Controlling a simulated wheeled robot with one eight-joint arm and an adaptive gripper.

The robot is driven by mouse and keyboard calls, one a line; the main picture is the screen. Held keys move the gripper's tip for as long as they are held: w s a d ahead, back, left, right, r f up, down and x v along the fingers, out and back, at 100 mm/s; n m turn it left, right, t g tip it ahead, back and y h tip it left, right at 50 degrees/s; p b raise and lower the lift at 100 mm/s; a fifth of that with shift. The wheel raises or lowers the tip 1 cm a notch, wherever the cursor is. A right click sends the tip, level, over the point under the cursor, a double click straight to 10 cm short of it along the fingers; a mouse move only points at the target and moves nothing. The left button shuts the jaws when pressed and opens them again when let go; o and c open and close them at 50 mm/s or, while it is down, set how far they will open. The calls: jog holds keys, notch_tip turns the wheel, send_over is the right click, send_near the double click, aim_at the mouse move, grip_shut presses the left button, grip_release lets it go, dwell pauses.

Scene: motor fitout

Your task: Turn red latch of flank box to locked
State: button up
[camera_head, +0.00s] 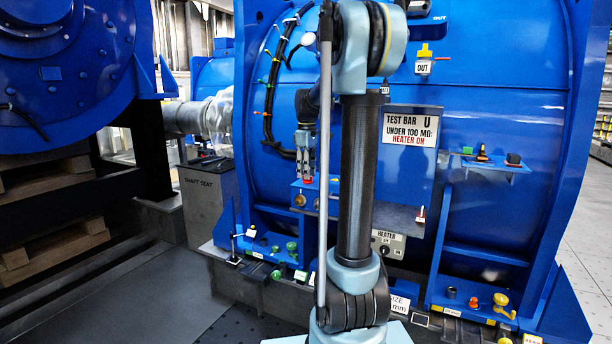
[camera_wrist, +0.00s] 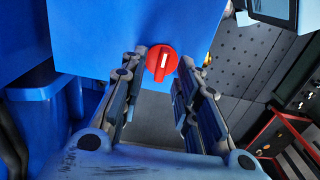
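The red latch (camera_wrist: 162,62) is a round knob with a raised grip and a white mark, set on the face of the blue flank box (camera_wrist: 110,30) in the wrist view. Its grip runs nearly upright in that picture, tilted slightly. My gripper (camera_wrist: 164,60) is open, with one finger on each side of the latch. I cannot tell whether either finger touches it. No lock marking is readable near the latch.
The blue motor housing (camera_head: 490,110) carries a test bar sign (camera_head: 410,131), a small side shelf (camera_head: 490,165) and a heater switch box (camera_head: 388,243). A shaft seat (camera_head: 200,205) stands to the left. Floor (camera_wrist: 240,55) shows right of the box in the wrist view.

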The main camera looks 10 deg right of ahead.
jog(key=shift+f, duration=0.5)
grip_shut()
